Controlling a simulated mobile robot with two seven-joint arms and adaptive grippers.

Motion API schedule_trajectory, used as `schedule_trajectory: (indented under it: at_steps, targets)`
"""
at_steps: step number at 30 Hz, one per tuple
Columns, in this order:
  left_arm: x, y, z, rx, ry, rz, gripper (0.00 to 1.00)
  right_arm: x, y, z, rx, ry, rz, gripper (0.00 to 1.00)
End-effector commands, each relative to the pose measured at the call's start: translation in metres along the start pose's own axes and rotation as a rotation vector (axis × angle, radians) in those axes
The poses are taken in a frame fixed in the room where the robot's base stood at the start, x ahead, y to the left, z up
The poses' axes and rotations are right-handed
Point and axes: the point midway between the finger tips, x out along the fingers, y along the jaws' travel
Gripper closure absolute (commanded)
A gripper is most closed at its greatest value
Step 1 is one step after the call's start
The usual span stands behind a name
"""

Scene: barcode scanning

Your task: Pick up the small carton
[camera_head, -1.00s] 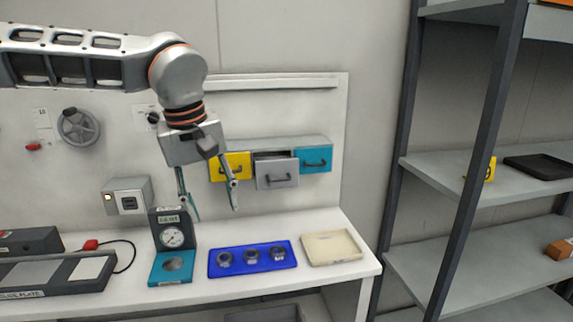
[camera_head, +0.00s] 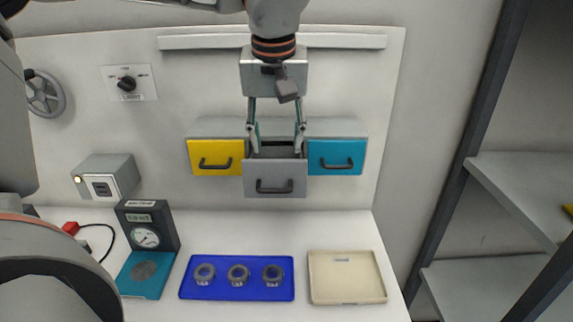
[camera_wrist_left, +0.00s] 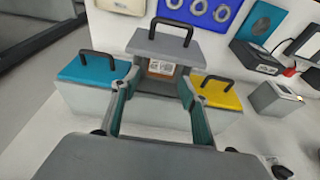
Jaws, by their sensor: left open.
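A small carton (camera_wrist_left: 160,68), brown with a white label, lies inside the pulled-out grey drawer (camera_head: 275,180); it shows only in the left wrist view, partly hidden by the drawer walls. The grey drawer front also shows in the left wrist view (camera_wrist_left: 162,45). My left gripper (camera_head: 276,150) points down over the open drawer, its fingers apart at the two sides of the opening. In the left wrist view the open fingers (camera_wrist_left: 160,84) frame the carton with nothing between them. My right gripper is not in view.
A yellow drawer (camera_head: 216,150) and a teal drawer (camera_head: 337,150) flank the grey one. Below are a blue tray (camera_head: 237,294) with three rings, an empty beige tray (camera_head: 346,297) and a dial gauge (camera_head: 146,238). Shelving (camera_head: 480,290) stands at the right.

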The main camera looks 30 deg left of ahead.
Motion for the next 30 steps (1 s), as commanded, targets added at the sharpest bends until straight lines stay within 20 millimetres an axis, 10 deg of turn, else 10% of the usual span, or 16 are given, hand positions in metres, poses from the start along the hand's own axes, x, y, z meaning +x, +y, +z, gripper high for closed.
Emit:
schedule_trajectory:
  at_steps: [18, 30]
  targets:
    - [0.067, -0.002, 0.000, -0.001, -0.005, -0.001, 0.56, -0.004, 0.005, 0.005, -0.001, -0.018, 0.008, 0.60]
    - [0.075, -0.002, -0.001, -0.002, -0.001, 0.001, 0.61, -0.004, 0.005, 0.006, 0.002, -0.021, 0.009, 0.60]
